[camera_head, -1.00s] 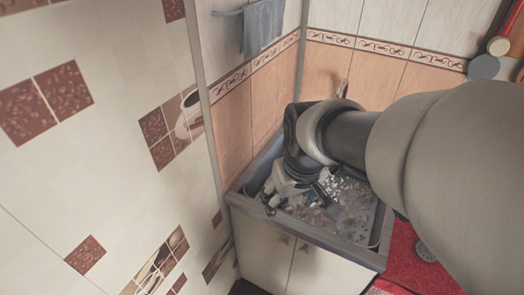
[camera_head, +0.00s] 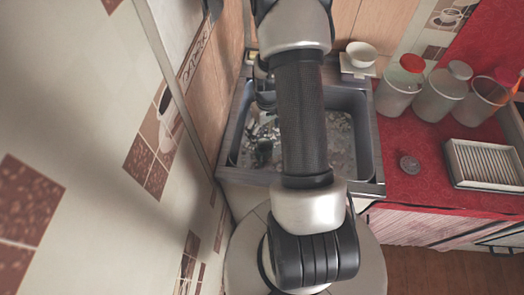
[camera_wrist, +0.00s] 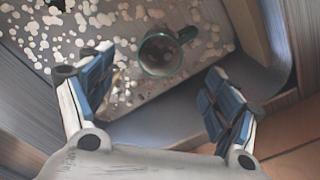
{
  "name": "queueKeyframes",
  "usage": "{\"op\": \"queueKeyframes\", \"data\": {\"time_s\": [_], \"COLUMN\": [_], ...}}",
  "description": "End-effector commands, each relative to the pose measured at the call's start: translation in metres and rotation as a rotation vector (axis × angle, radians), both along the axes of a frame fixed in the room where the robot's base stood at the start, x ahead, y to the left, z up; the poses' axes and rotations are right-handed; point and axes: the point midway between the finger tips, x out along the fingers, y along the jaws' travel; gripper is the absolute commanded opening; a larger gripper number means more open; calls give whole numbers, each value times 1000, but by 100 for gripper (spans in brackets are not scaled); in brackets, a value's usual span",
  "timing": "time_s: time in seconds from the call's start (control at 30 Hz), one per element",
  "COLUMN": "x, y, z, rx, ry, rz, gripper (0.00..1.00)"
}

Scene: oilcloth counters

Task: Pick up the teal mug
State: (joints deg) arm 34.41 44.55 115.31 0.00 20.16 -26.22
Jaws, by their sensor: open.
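The teal mug (camera_wrist: 160,55) shows in the wrist view, seen from above, with a dark inside and a handle at its upper right. It sits on the pebble-patterned floor of the sink (camera_head: 368,125), close to a sink wall. My gripper (camera_wrist: 154,82) is open and empty, its blue-padded fingers to the left and right of the mug in the picture and apart from it. In the head view my gripper (camera_head: 262,145) is over the left part of the sink, partly hidden by my arm. The mug cannot be made out there.
Right of the sink, a red counter (camera_head: 400,170) holds several jars, including a red-lidded one (camera_head: 400,88), a small round lid (camera_head: 409,164) and a ribbed tray (camera_head: 485,163). A white bowl (camera_head: 361,54) stands behind the sink. A tiled wall (camera_head: 110,120) is close on the left.

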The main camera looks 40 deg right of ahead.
Motion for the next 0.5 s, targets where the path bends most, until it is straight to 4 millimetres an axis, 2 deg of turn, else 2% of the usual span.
{"op": "queueKeyframes", "data": {"time_s": [0.03, 0.2, 0.33, 0.5], "x": [-1, 0, 0, 1], "y": [1, 1, 1, 0], "z": [-17, -53, -73, -82], "rx": [2, 1, 1, 0], "ry": [3, 3, 1, -1], "rz": [0, 0, 0, 0], "gripper": [82, 82, 82, 82]}}
